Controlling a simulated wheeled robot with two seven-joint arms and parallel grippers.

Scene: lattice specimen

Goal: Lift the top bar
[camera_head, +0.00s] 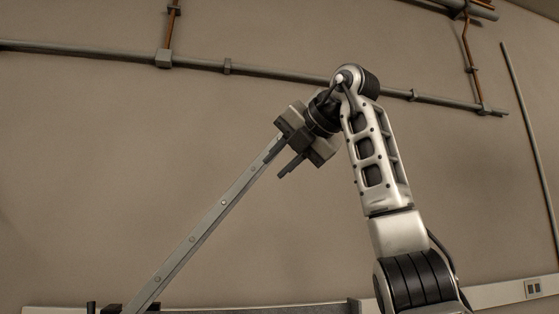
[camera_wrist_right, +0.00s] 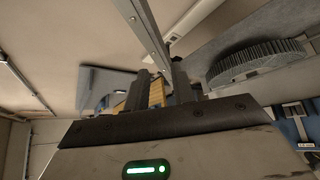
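A long grey metal bar (camera_head: 206,226) with bolt holes slants from the lower left up to my right gripper in the head view. Its upper end is at or behind one finger, and I cannot tell whether they touch. My right gripper (camera_head: 279,163) is raised, its two dark fingers apart and pointing down-left. In the right wrist view the bar (camera_wrist_right: 147,27) comes down from the top to the right-hand finger. The fingers (camera_wrist_right: 161,84) stand apart there, and background shows between them. The bar's lower end runs out of the head view. I cannot make out my left gripper.
A grey pipe (camera_head: 110,54) runs along the plain wall behind. A ledge (camera_head: 300,307) crosses the bottom of the head view, with small dark parts by the bar's lower part. The right wrist view shows a grey ribbed round part (camera_wrist_right: 255,64) and a yellow object (camera_wrist_right: 156,94) beyond the fingers.

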